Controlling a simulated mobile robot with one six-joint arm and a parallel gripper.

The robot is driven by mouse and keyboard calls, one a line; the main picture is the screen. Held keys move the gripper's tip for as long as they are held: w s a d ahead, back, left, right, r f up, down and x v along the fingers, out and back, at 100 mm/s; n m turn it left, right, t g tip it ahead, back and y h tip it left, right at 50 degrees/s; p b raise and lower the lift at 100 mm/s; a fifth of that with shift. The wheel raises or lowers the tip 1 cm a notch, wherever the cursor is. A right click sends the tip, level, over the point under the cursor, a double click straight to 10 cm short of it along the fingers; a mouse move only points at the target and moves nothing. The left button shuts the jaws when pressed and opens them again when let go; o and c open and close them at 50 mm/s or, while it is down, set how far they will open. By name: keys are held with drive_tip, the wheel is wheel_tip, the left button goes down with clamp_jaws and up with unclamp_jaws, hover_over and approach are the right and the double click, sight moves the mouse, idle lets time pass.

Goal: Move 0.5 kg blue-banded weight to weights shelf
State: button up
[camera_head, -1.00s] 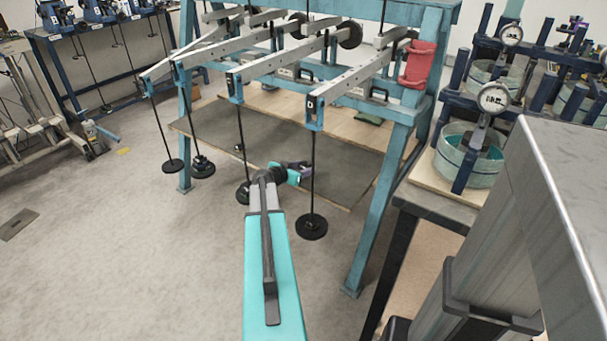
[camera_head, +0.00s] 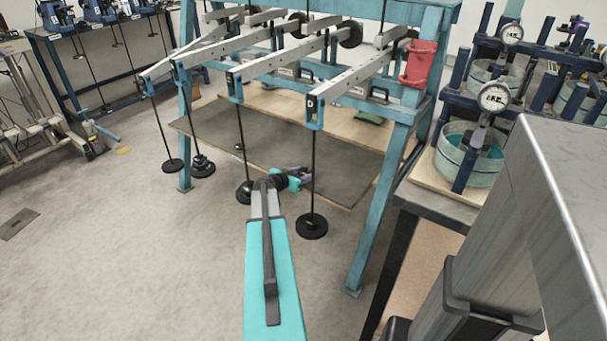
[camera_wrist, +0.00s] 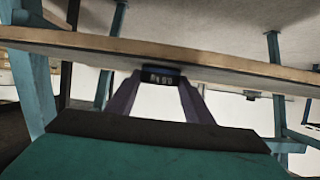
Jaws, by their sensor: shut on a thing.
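My gripper (camera_head: 300,177) reaches over the dark, wood-edged shelf board (camera_head: 345,175) of the blue lever frame, just left of the nearest hanging rod. In the wrist view, my gripper's purple fingers (camera_wrist: 160,92) are shut on a small dark weight (camera_wrist: 160,77) with a blue band and a pale label. The label is too small to read surely. The weight overlaps the board's wooden edge (camera_wrist: 245,71) in that view; I cannot tell whether they touch. In the head view the weight is too small or hidden to make out.
Several rods with black discs hang from the levers; the nearest disc (camera_head: 312,226) is just right of my arm. A blue frame leg (camera_head: 368,225) and a bench with dial-gauge cells (camera_head: 455,157) stand to the right.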

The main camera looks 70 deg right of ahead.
idle(0.3)
drive_tip(key=o, duration=1.2)
drive_tip(key=shift+r, duration=0.1)
drive_tip(key=shift+v, duration=6)
drive_tip(key=shift+w, duration=0.1)
